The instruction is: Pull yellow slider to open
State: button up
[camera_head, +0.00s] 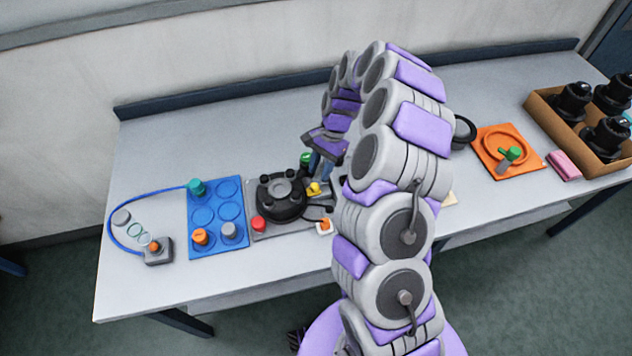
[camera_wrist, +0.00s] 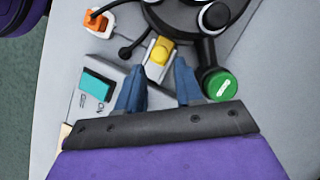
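The yellow slider (camera_head: 314,188) shows as a small yellow knob beside the black round device on the grey plate. In the wrist view the yellow knob (camera_wrist: 161,51) sits on a pale narrow base, just beyond the fingertips. My gripper (camera_wrist: 158,72) has its two blue fingers apart, with nothing between them. The knob lies ahead of the gap, and I see no contact. In the head view my gripper (camera_head: 322,166) is above the plate close to the knob, partly hidden by my arm.
The black round device (camera_head: 281,197) stands left of the slider. A green cap (camera_wrist: 219,85) is close to the right finger. A teal switch (camera_wrist: 97,86) lies left of the fingers. An orange-and-white piece (camera_wrist: 98,19) is at upper left. My arm hides the table's middle.

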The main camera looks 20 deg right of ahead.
aim_at(315, 184)
jog(key=x, duration=0.5)
jog(key=shift+b, duration=0.3)
jog(key=shift+c, duration=0.5)
grip_shut()
